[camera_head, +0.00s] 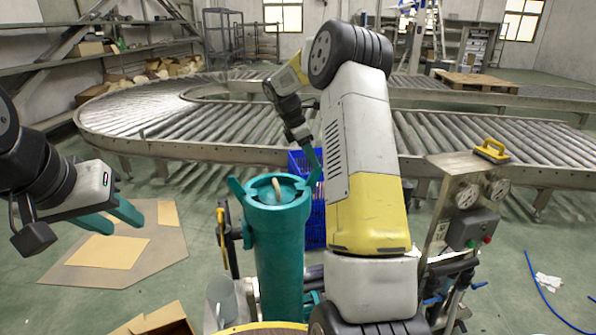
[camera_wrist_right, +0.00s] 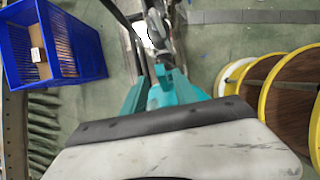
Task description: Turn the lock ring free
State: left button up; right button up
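A teal upright cylinder (camera_head: 279,255) stands in the middle of the head view. The teal lock ring (camera_head: 250,209) is at its top, with lugs sticking out left and right and a pale curved piece in its centre. My right gripper (camera_head: 313,157) comes down at the ring's right lug; contact is hidden. In the right wrist view, teal parts (camera_wrist_right: 180,92) crowd together above the wrist, and I cannot separate fingers from ring clearly. My left gripper (camera_head: 127,220) is open and empty, well left of the cylinder, with its two teal fingers apart.
A blue crate (camera_head: 316,223) stands behind the cylinder and shows in the right wrist view (camera_wrist_right: 85,45). A gauge panel (camera_head: 455,205) stands at right. A roller conveyor (camera_head: 140,110) crosses behind. Cardboard (camera_head: 150,245) lies on the floor at left. Round yellow-rimmed parts (camera_wrist_right: 265,88) lie right in the wrist view.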

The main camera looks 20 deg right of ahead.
aim_at(319, 175)
jog(key=x, duration=0.7)
jog(key=shift+s+f, duration=0.1)
jog(key=shift+f, duration=0.05)
jog(key=shift+c, duration=0.4)
grip_shut()
dwell(0.9)
